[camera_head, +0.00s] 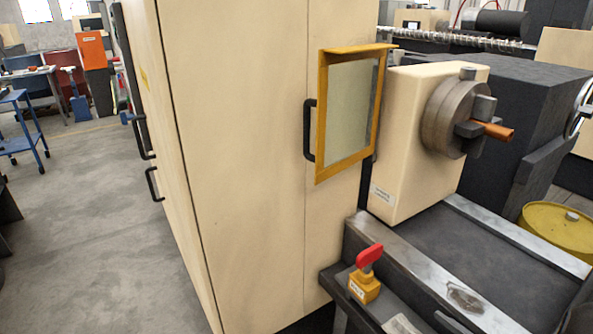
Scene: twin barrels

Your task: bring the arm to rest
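Neither of my grippers shows in the head view, and no part of my arms can be made out. A yellow barrel (556,230) stands at the right edge, partly cut off by the frame and partly hidden behind the machine bed. A second barrel is not seen.
A tall cream cabinet (235,180) with black handles fills the middle. Right of it is a lathe with a chuck (459,118) holding an orange-brown piece (498,132). A red-handled switch (368,258) sits at the front. Grey floor (95,220) is open at left.

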